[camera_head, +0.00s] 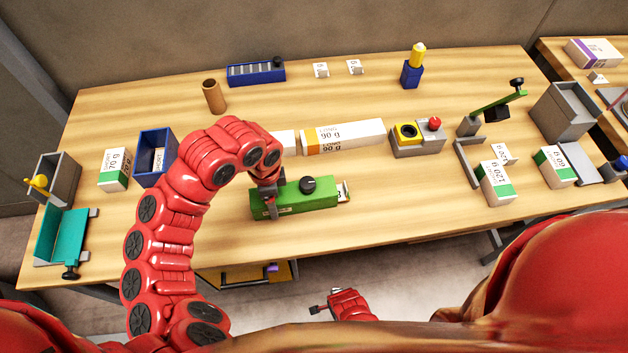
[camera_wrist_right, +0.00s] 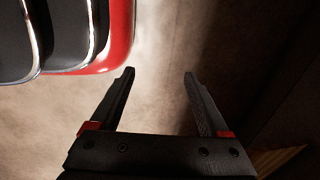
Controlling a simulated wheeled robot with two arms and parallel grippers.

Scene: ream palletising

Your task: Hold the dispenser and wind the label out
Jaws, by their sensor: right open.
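The green dispenser (camera_head: 306,200) lies near the front edge of the table, with a black knob (camera_head: 308,184) on top. A small white label (camera_head: 343,190) with a dark print shows at its right end. My left gripper (camera_head: 270,203) comes down over the dispenser's left part. One finger lies against the near face and the far finger is hidden, and it looks shut on the dispenser. My right gripper (camera_head: 318,309) is low, in front of the table edge and apart from the dispenser. In the right wrist view its two fingers (camera_wrist_right: 160,75) are spread and empty.
Behind the dispenser lies a long white ream (camera_head: 343,137). To its right are a grey box with yellow and red buttons (camera_head: 418,137) and a green-armed stand (camera_head: 490,115). A blue bin (camera_head: 155,155) stands left.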

